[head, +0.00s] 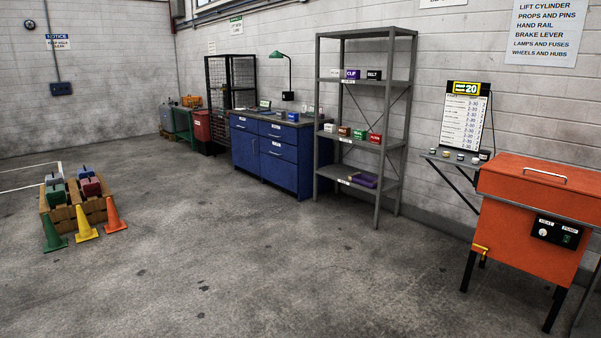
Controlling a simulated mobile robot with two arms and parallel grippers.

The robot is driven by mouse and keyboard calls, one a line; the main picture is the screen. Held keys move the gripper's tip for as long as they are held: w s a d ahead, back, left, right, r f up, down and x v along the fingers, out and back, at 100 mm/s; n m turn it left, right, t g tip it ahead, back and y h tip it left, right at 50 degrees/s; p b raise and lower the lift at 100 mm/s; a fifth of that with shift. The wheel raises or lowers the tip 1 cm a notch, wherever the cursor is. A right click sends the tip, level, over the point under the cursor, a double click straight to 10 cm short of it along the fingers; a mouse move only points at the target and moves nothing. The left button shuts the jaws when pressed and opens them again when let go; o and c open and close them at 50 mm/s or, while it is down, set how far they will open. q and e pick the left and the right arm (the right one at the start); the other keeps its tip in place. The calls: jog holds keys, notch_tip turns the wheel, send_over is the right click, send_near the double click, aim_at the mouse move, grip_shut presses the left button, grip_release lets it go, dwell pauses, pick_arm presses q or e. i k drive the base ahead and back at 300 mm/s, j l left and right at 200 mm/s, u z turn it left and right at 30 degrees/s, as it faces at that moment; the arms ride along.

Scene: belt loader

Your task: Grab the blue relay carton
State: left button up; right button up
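A small blue carton (292,116) sits on top of the blue workbench (270,154), near its right front part. Its label is too small to read, so I cannot confirm that it is the relay carton. It stands some way off, across the floor near the back wall. Neither of my grippers shows in the head view.
A grey shelf rack (409,110) with several small cartons stands right of the workbench. An orange parts washer (530,205) is at the near right. Cones and a wooden pallet stack (75,212) stand at the left. The middle floor is clear.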

aim_at(294, 116)
jog(key=i, duration=6.4)
